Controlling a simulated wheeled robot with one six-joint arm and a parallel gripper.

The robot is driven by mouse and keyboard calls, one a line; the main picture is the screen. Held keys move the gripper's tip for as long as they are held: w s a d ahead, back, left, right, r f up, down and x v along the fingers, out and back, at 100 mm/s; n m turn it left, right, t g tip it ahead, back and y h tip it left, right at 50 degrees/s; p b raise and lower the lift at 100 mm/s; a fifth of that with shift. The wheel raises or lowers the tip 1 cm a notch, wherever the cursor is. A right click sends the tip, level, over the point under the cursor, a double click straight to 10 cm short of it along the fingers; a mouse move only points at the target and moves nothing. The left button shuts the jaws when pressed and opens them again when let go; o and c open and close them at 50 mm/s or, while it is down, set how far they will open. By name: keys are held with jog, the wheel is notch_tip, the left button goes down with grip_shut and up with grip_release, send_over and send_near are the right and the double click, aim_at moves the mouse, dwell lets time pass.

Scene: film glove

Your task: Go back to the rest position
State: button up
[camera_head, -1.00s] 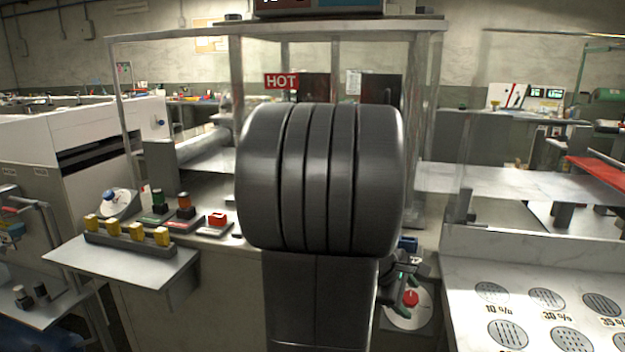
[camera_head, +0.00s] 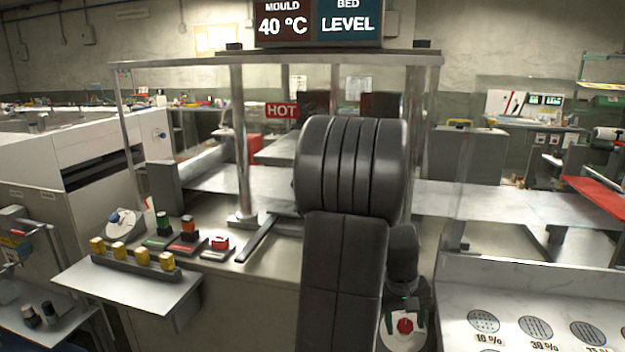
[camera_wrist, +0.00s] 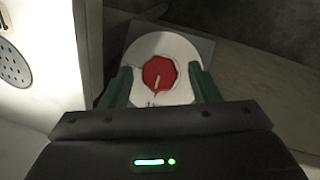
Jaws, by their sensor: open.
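My gripper (camera_wrist: 162,86) is open, its two green fingers apart on either side of a red dial knob (camera_wrist: 159,73) in the wrist view. Gaps show between the fingers and the knob, and nothing is held. The knob sits on a round white dial plate (camera_wrist: 160,46). In the head view my gripper (camera_head: 404,320) is at the lower right, by the same red knob (camera_head: 404,326). I cannot tell how far the fingertips stand from the dial face. My arm hides the middle of the machine front.
A clear-walled frame with a HOT sign (camera_head: 282,110) stands behind my arm. A shelf with yellow blocks (camera_head: 141,256) and a red button (camera_head: 220,242) are at left. A marble-like panel with round grilles (camera_head: 535,327) is at right. A display (camera_head: 318,22) reads mould 40 °C, bed level.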

jog(key=m+y, duration=0.1)
jog(key=m, duration=0.2)
jog(key=shift+d+y, duration=0.15)
jog(key=shift+y, duration=0.25)
jog(key=shift+s+f, duration=0.1)
jog(key=shift+s, duration=0.05)
